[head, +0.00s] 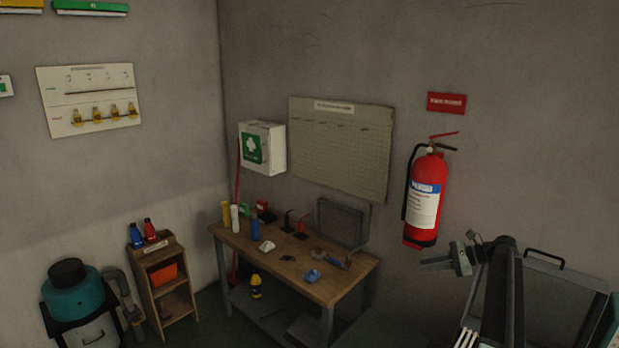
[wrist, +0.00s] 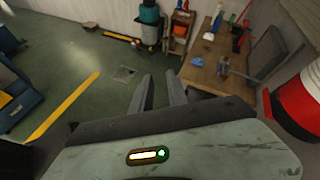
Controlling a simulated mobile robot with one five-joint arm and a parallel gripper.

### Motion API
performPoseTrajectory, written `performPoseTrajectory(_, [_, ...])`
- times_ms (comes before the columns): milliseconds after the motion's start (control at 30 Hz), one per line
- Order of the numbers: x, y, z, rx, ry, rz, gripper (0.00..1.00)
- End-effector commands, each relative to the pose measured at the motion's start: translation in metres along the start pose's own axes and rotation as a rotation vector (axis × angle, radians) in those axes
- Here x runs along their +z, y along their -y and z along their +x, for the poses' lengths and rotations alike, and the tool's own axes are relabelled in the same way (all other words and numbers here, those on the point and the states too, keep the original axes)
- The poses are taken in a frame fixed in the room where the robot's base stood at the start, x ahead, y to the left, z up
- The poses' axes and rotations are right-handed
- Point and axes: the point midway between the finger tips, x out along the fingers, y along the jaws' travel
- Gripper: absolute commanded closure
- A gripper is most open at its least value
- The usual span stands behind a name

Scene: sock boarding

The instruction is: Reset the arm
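My gripper (wrist: 159,78) shows in the wrist view with its two fingers apart and only green floor between them, so it is open and empty. In the head view my arm stands at the lower right, and what looks like its gripper end (head: 447,261) points left, in front of the wall below the fire extinguisher (head: 425,200). In the wrist view the workbench (wrist: 212,88) lies to the right of the fingers, apart from them.
The workbench (head: 318,287) carries several small tools and bottles. A small wooden shelf (head: 158,252) and a teal canister (head: 72,295) stand left of it. In the wrist view the extinguisher (wrist: 305,95) is close at the right. Open floor (wrist: 95,75) lies ahead and left.

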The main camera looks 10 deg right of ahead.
Motion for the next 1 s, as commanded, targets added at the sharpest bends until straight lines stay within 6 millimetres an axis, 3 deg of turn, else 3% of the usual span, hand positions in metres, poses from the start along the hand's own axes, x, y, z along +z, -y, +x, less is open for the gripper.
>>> performPoseTrajectory(33, [0.012, -0.017, 0.049, 0.056, -0.01, -0.026, 0.8])
performPoseTrajectory(200, [0.049, -0.077, 0.181, 0.236, -0.076, -0.152, 0.8])
performPoseTrajectory(367, [0.077, -0.166, 0.289, 0.423, -0.161, -0.351, 0.8])
performPoseTrajectory(500, [0.089, -0.262, 0.356, 0.604, -0.249, -0.604, 0.8])
performPoseTrajectory(600, [0.087, -0.334, 0.379, 0.748, -0.318, -0.844, 0.8])
performPoseTrajectory(700, [0.076, -0.382, 0.373, 0.882, -0.39, -1.082, 0.8])
performPoseTrajectory(800, [0.056, -0.399, 0.339, 0.997, -0.464, -1.281, 0.8])
performPoseTrajectory(900, [0.039, -0.399, 0.31, 1.115, -0.506, -1.459, 0.8])
performPoseTrajectory(1000, [0.033, -0.388, 0.306, 1.182, -0.491, -1.569, 0.8])
